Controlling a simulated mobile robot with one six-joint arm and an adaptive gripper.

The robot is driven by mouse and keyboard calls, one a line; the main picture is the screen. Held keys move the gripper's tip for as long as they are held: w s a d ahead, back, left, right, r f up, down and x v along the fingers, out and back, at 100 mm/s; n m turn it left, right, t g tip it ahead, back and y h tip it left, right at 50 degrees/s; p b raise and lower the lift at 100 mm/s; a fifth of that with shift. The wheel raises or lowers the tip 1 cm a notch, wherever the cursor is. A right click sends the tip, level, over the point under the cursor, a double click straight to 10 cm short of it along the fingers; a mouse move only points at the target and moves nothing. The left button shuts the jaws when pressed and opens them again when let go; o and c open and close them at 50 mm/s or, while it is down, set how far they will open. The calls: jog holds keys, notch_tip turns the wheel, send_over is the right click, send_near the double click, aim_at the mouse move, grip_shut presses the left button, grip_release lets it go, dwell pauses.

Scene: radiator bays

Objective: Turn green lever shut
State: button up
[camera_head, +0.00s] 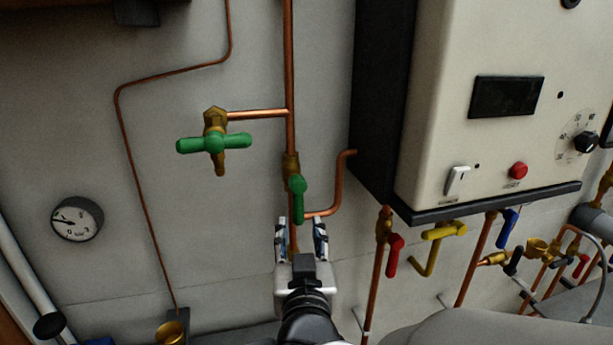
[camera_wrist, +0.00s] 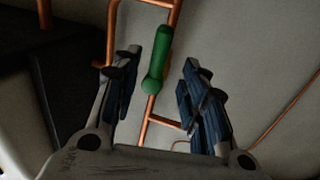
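The green lever (camera_head: 298,199) sits on a brass valve (camera_head: 290,165) on the vertical copper pipe, its handle hanging down along the pipe. In the wrist view the green lever (camera_wrist: 158,60) lies between my two fingers, with gaps on both sides. My gripper (camera_head: 301,222) is open, its fingertips at about the height of the lever's lower end. It also shows in the wrist view (camera_wrist: 160,78), empty. I cannot tell how far the lever is from the fingers in depth. A second green handle (camera_head: 214,143), a crossbar on a brass valve, is at the upper left.
A white boiler (camera_head: 520,130) with a dark side stands at the right. Below it are red (camera_head: 394,255), yellow (camera_head: 440,231) and blue (camera_head: 507,228) levers. A bent copper pipe (camera_head: 338,190) runs close right of my gripper.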

aim_at(298, 212)
jog(key=w, duration=0.3)
jog(key=w+p, duration=0.1)
jog(key=w, duration=0.2)
jog(key=w+p, duration=0.1)
jog(key=w, duration=0.2)
jog(key=shift+a, duration=0.4)
jog(key=shift+s, duration=0.1)
jog(key=shift+c, duration=0.2)
grip_shut()
